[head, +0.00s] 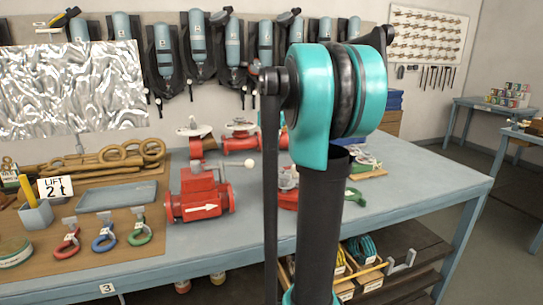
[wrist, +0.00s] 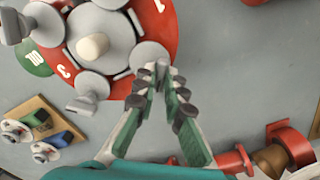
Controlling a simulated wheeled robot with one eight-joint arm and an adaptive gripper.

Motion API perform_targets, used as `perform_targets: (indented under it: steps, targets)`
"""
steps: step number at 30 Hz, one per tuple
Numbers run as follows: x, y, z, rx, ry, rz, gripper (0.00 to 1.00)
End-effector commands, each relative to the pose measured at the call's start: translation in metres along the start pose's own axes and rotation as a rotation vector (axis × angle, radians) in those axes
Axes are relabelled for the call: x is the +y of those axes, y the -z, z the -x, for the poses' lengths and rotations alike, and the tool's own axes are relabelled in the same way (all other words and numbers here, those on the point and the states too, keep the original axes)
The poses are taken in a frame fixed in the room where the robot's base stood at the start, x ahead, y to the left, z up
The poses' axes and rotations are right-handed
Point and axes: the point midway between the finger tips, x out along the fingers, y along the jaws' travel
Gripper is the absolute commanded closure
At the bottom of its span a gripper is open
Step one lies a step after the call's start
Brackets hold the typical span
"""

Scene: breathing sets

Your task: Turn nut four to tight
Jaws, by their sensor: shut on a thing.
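In the wrist view, a red round flange (wrist: 178,25) with a pale central knob (wrist: 92,45) carries several nuts with grey round discs around its rim. The digits 1 and 3 can be read on it; no 4 can be made out. My gripper (wrist: 160,78), with green-padded fingers, is shut on the nut (wrist: 150,55) at the flange's lower right, its tips at the disc's lower edge. Other nuts show at the lower left (wrist: 85,103) and far left (wrist: 12,25). In the head view my arm hides the gripper and most of the red fitting (head: 287,192).
A red valve body with a white arrow (head: 200,195) stands on the blue bench (head: 420,190). Red flanged fittings (head: 240,140) stand behind. Ring tools (head: 104,240) and a tray (head: 115,197) lie at left. In the wrist view, red and brass pipework (wrist: 275,155) is at the lower right.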

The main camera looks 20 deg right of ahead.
Motion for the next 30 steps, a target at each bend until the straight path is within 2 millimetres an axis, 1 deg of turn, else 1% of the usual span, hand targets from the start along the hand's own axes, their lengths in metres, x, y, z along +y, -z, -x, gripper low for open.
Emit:
perform_targets:
  steps: [7,20,21,25,26,30]
  targets:
    - [-0.0002,0.0006,0.0005,0.001,0.001,-0.057,1.0]
    - [-0.0002,0.0007,0.0005,0.002,0.001,-0.066,1.0]
    - [-0.0002,0.0007,0.0005,0.002,0.001,-0.066,0.88]
    - [-0.0002,0.0005,0.0003,0.001,0.0,-0.066,0.71]
    - [-0.0002,0.0005,0.0003,0.001,0.0,-0.066,0.69]
    - [-0.0001,0.0003,0.0002,0.001,0.0,-0.065,0.69]
